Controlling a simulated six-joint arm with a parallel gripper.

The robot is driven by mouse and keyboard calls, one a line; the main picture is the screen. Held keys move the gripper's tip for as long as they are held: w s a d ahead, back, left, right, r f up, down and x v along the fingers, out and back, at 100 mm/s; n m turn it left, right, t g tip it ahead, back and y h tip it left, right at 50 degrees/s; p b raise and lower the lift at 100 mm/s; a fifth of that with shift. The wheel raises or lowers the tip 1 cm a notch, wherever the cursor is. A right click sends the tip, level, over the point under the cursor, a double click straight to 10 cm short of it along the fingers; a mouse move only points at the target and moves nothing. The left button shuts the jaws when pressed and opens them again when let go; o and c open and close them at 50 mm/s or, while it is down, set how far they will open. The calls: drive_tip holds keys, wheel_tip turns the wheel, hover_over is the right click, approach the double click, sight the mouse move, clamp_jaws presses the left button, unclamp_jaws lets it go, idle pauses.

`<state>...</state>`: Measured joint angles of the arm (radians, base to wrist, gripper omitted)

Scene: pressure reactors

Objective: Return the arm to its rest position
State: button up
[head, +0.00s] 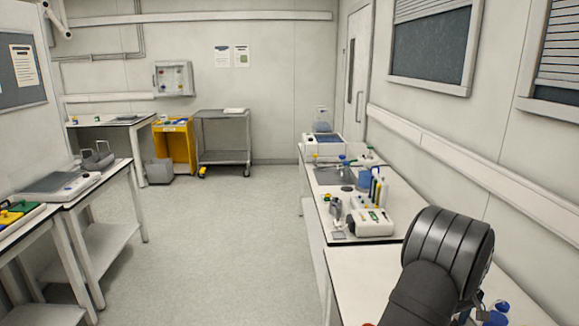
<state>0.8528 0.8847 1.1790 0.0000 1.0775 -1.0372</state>
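A dark grey ribbed joint of my own arm fills the lower right of the head view, over the front end of the right-hand bench (362,283). My gripper does not show in this view, so whether it is open or shut, or holds anything, is hidden. Small blue and metal parts (497,313) show at the bottom edge beside the arm. They are cut off, and I cannot tell what they belong to.
A white instrument (371,223) stands on the right bench beyond my arm, with bottles and a sink (335,176) farther back. Tables (106,185) line the left. A grey cart (224,157) and yellow cabinet (176,147) stand at the back. The middle floor is clear.

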drive_tip(key=m, duration=0.8)
drive_tip(key=shift+m, duration=0.3)
drive_tip(key=m, duration=0.4)
drive_tip(key=shift+m, duration=2.2)
